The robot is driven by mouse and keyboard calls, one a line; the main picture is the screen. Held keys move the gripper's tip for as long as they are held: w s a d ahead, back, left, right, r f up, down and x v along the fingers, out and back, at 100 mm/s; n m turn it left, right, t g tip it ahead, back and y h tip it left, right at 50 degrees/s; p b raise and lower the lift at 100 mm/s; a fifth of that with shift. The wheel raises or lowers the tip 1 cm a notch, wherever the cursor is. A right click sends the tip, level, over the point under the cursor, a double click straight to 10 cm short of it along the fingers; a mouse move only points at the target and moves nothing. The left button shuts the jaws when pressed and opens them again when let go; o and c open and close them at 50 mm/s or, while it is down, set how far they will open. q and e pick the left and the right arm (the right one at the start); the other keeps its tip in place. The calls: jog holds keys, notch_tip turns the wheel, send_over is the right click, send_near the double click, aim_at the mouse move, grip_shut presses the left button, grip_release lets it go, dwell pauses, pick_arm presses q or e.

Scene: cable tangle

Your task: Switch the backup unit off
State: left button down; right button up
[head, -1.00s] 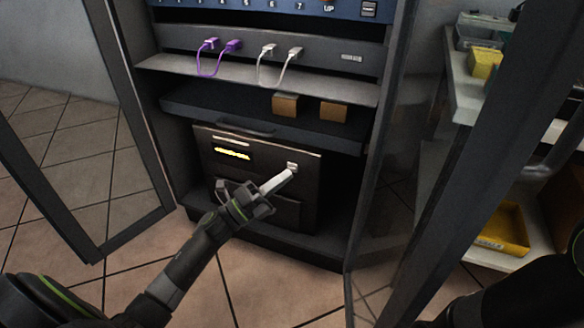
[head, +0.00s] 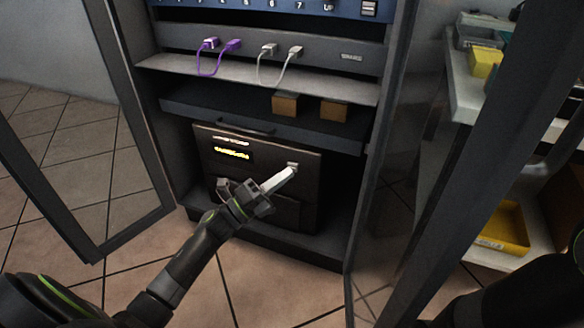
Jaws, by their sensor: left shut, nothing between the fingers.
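The backup unit (head: 223,170) is a dark box on the floor of the open rack, with a lit yellow display (head: 232,154) and a pale strip above it. A small light switch (head: 292,164) sits on the upper right of its front. My left gripper (head: 291,172) is shut and empty, its pale fingertips at the switch's lower edge and partly covering it. I cannot tell whether they touch it. My right arm (head: 530,295) shows at the lower right; its gripper is outside the view.
Purple and white cables (head: 231,45) plug into a panel above. Two brown blocks (head: 285,104) sit on the shelf over the unit. Open rack doors stand at left (head: 140,140) and right (head: 460,150). A side shelf holds yellow bins (head: 507,228).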

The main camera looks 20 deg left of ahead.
pick_arm(q)
jog(key=shift+w, duration=0.55)
dwell(0.5)
jog(key=shift+s, duration=0.8)
jog(key=shift+s+d+p, duration=0.15)
jog(key=shift+s+p, duration=1.05)
jog(key=shift+s, duration=1.3)
